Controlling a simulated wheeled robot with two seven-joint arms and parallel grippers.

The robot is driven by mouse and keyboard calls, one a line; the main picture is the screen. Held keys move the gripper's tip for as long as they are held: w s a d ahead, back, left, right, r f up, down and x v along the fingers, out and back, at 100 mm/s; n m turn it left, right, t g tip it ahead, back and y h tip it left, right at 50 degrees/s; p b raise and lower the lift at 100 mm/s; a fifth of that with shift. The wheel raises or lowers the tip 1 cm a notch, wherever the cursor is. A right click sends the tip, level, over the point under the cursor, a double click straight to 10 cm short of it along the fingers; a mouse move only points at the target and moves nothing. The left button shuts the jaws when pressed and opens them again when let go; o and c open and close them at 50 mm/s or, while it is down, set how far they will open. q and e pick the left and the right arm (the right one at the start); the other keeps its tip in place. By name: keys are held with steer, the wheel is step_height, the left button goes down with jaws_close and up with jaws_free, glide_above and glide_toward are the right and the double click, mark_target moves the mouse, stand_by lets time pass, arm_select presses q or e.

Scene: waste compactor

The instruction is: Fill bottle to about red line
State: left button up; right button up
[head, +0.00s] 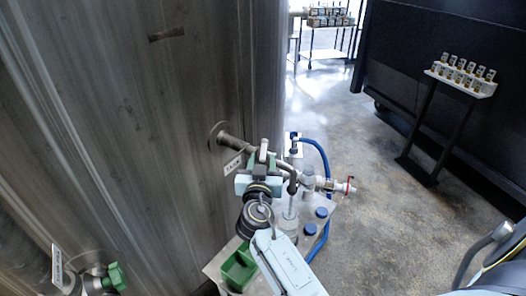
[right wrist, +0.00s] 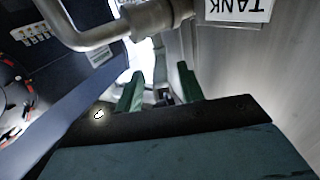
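A clear bottle (head: 287,222) stands under the sampling pipework in the head view, partly hidden by my right arm. I cannot make out a red line or any liquid level on it. A metal pipe (head: 234,143) comes from the tank wall and carries a TANK label (head: 234,165), also in the right wrist view (right wrist: 238,8). My right gripper (head: 262,158) is at this pipework. In the right wrist view its green fingers (right wrist: 160,90) are apart, with a small dark part seen between them; contact is unclear. My left gripper is out of view.
A green bin (head: 239,269) and blue caps (head: 321,212) are on the stand below. A green-handled valve (head: 115,276) is at lower left. Open floor lies right.

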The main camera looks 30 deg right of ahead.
mark_target(264, 152)
steer(key=shift+x, duration=1.45)
jaws_close()
